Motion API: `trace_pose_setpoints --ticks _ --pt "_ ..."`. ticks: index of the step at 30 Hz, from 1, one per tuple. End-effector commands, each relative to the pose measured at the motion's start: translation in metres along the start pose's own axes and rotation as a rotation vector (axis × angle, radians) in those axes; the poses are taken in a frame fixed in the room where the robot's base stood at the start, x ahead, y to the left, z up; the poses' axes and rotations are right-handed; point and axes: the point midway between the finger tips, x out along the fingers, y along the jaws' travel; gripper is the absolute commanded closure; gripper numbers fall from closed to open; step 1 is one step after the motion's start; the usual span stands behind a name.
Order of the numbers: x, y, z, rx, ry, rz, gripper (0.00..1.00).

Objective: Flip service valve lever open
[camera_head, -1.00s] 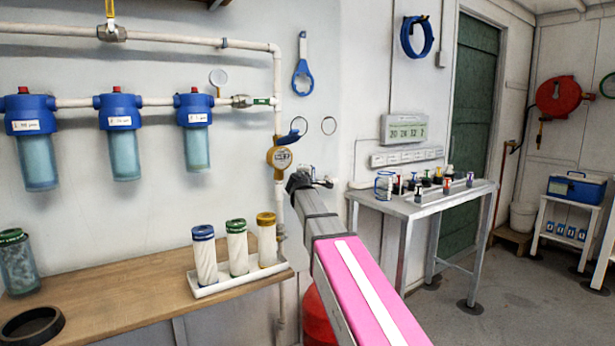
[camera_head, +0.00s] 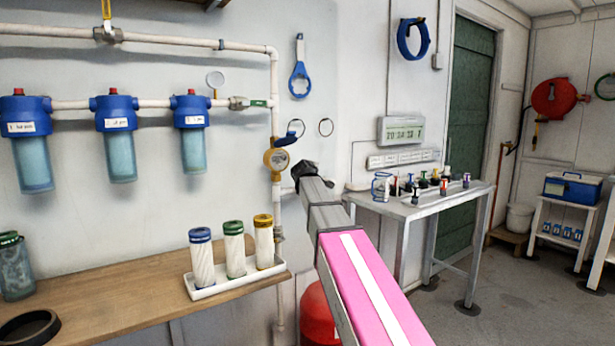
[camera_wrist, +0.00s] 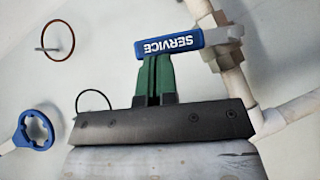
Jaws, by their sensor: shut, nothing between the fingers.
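The service valve lever (camera_wrist: 169,46) is a blue bar marked SERVICE in the wrist view, with its lettering upside down. It sticks out left from a pale valve body (camera_wrist: 222,45) on a white pipe, crosswise to the pipe. My gripper (camera_wrist: 154,62) has its green fingers together with nothing between them. Their tips are right at the lever's lower edge in the picture; I cannot tell whether they touch it. In the head view, the end of my arm (camera_head: 305,172) is beside the vertical pipe, right of the yellow meter.
A yellow meter (camera_head: 277,159) with a raised blue lid sits on the vertical pipe (camera_head: 275,80). A blue wrench (camera_head: 300,80) and rings hang on the wall. The wooden bench (camera_head: 130,305) holds a white tray (camera_head: 238,280) of cartridges. A grey table (camera_head: 420,208) stands right.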

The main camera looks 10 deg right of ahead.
Motion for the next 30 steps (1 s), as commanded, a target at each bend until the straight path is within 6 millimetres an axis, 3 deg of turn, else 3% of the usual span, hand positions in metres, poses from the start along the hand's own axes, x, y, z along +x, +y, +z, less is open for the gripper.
trace_pose_setpoints --ticks 16,30 --pt "0.032 0.01 0.029 0.366 -0.001 -0.365 1.0" --pt "0.055 -0.002 0.053 0.675 -0.002 -0.676 1.0"
